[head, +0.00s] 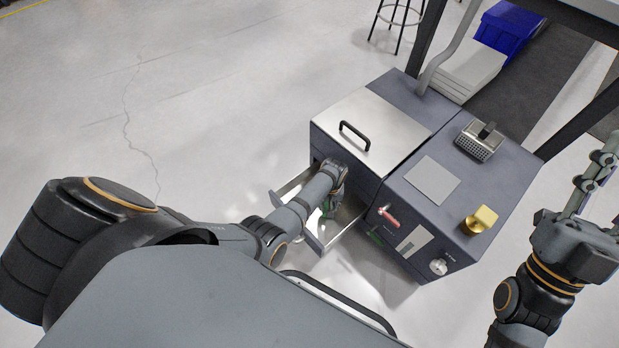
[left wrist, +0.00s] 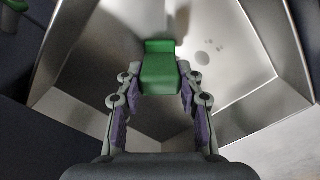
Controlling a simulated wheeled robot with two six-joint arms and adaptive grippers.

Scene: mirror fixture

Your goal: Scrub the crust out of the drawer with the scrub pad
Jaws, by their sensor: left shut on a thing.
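The drawer (head: 348,226) is pulled out from the front of the grey machine, and its bare metal inside (left wrist: 262,62) fills much of the left wrist view. My left gripper (left wrist: 160,88) is shut on the green scrub pad (left wrist: 161,73), held inside or just over the drawer. Whether the pad touches the metal I cannot tell. In the head view my left arm covers much of the drawer. My right gripper (head: 598,172) is at the right edge, away from the machine; its finger gap is unclear.
The machine has a steel lid (head: 375,125) with a black handle. Floor to the left is clear.

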